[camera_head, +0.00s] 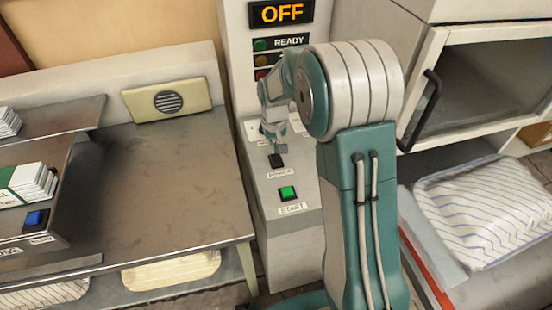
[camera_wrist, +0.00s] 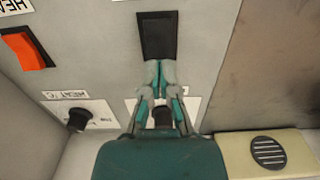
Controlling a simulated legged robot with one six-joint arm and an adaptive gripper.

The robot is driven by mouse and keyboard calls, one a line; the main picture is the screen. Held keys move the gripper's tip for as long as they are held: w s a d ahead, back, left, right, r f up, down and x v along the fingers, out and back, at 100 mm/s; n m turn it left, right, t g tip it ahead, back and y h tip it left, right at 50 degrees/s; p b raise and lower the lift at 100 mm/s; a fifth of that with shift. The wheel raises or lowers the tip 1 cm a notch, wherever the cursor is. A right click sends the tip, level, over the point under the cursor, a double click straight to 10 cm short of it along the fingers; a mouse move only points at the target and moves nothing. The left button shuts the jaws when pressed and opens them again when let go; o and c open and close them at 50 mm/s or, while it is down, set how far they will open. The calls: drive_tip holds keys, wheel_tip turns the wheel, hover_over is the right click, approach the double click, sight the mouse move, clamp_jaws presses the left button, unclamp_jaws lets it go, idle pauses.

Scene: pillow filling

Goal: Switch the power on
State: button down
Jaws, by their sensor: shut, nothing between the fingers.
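The black POWER switch (camera_head: 276,160) sits on the sloped face of the grey control panel (camera_head: 262,190), with its label below it. It also shows as a dark rectangle (camera_wrist: 158,36) in the wrist view. My gripper (camera_head: 275,148) is shut and empty, pointing down at the switch. In the wrist view its closed fingertips (camera_wrist: 160,64) are at the near edge of the switch; I cannot tell whether they touch. The display (camera_head: 281,13) on the panel reads OFF in orange.
A green START button (camera_head: 288,193) lies below the POWER switch. An orange-red rocker switch (camera_wrist: 26,48) and a black knob (camera_wrist: 79,119) are at left in the wrist view. A metal table (camera_head: 170,180) stands left, an oven-like cabinet (camera_head: 480,85) right.

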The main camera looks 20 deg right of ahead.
sight(275, 156)
drive_tip(key=shift+f, duration=0.95)
idle(0.5)
drive_tip(key=shift+r, duration=3.55)
drive_tip(key=shift+r, duration=0.1)
drive_tip(key=s+r+t, duration=0.4)
drive_tip(key=s+r, duration=1)
drive_tip(key=s, duration=0.4)
drive_tip(key=s+t, duration=0.1)
drive_tip(key=s, duration=0.8)
drive_tip(key=shift+s+d+t, duration=0.15)
drive_tip(key=shift+t, duration=0.15)
